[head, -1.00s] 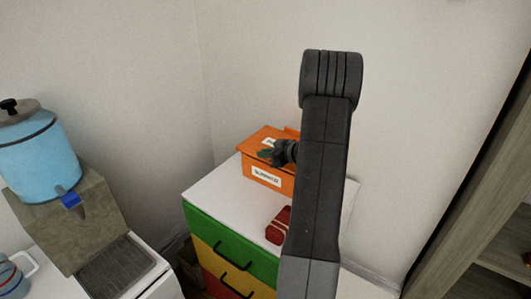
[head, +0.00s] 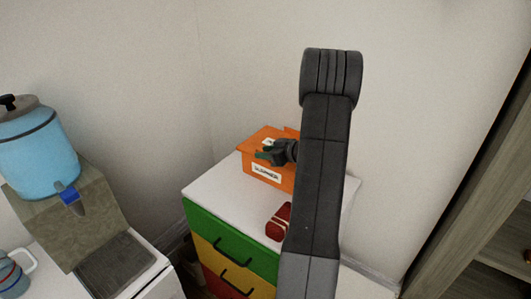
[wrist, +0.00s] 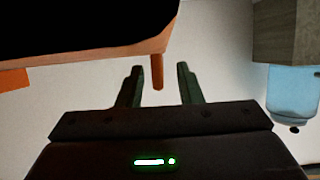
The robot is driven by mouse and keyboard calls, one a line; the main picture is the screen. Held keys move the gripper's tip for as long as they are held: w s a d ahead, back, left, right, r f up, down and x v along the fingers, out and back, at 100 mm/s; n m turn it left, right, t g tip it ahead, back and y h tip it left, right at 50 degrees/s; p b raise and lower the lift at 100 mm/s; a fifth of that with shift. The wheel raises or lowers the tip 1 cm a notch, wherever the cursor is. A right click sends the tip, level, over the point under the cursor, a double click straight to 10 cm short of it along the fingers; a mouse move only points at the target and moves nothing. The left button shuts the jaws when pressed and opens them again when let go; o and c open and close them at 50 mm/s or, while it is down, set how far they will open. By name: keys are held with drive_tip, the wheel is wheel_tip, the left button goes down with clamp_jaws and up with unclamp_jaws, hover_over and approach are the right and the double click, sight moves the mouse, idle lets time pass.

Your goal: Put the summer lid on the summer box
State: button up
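The orange summer box (head: 284,182) stands on the white top of a chest of drawers, with a white "SUMMER" label on its front. Orange panels show along its top, one edge jutting out at the left; I cannot tell clearly which part is the lid. My gripper (head: 264,155) is over the front of the box top, covering part of it. In the wrist view my gripper (wrist: 160,82) is open, with a narrow orange peg (wrist: 157,74) between the fingertips and gaps on both sides. The peg adjoins a broad orange edge (wrist: 95,55) with a black area beyond.
A red item with a pale stripe (head: 276,226) lies on the white top (head: 215,187) in front of the box. Walls close in behind. A blue dispenser (head: 38,158) on a stone-like stand is at left, and a wooden shelf (head: 465,190) at right.

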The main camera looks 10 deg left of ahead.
drive_tip(key=b+v, duration=0.1)
drive_tip(key=v, duration=1.2)
drive_tip(key=shift+s+d+r, duration=0.2)
drive_tip(key=shift+d, duration=0.05)
drive_tip(key=p+x, duration=0.1)
drive_tip(key=x, duration=1.2)
drive_tip(key=shift+w+a+f, duration=0.1)
drive_tip(key=shift+w+a, duration=0.2)
drive_tip(key=shift+a, duration=0.1)
drive_tip(key=shift+d+r+p, duration=0.15)
drive_tip(key=shift+r+p, duration=0.4)
drive_tip(key=shift+r, duration=0.4)
drive_tip(key=shift+f, duration=0.1)
